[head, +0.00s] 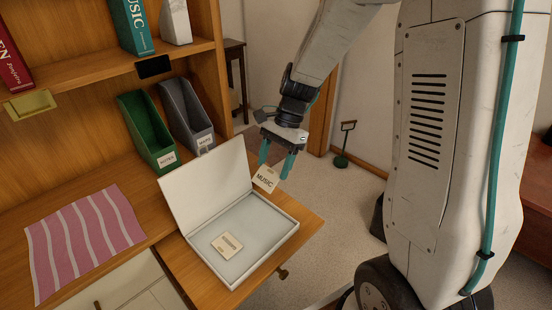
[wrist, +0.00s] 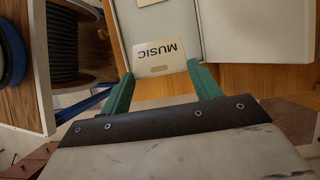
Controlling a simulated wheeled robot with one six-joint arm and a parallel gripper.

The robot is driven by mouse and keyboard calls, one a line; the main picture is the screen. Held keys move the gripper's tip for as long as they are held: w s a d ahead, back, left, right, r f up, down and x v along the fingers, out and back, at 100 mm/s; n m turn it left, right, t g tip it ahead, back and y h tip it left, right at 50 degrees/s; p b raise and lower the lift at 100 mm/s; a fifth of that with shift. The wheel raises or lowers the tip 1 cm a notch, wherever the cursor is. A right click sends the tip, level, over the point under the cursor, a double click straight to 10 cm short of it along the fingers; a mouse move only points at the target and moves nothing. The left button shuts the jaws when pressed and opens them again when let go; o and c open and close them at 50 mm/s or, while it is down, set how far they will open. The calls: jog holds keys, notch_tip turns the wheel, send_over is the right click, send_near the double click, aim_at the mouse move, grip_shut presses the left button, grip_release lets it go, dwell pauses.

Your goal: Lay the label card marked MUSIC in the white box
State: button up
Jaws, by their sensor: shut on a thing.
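The MUSIC label card (head: 265,179) is a small cream card with dark lettering. My gripper (head: 275,164) is shut on it, with the card hanging below the teal fingers. In the wrist view the card (wrist: 158,53) sits between the fingertips (wrist: 160,78) and its lettering reads upside down. The white box (head: 285,238) stands open on the desk, its lid (head: 207,184) tilted up at the back left. The card is in the air near the box's right back corner, not inside it. Another small cream card (head: 227,244) lies in the box.
A green file holder (head: 146,130) and a grey one (head: 186,115) stand behind the box. A pink striped cloth (head: 84,240) lies to the left. The desk's right edge is close to the box, with open floor beyond.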

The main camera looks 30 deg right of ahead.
jog(key=x, duration=0.8)
jog(key=shift+s+a+f, duration=0.1)
jog(key=shift+f, duration=0.15)
jog(key=shift+d+x, duration=0.15)
jog(key=shift+x, duration=0.8)
jog(key=shift+d+x, duration=0.2)
jog(key=shift+x, duration=0.75)
jog(key=shift+f, duration=0.2)
jog(key=o, duration=1.2)
jog(key=shift+o, duration=0.2)
jog(key=v, duration=0.8)
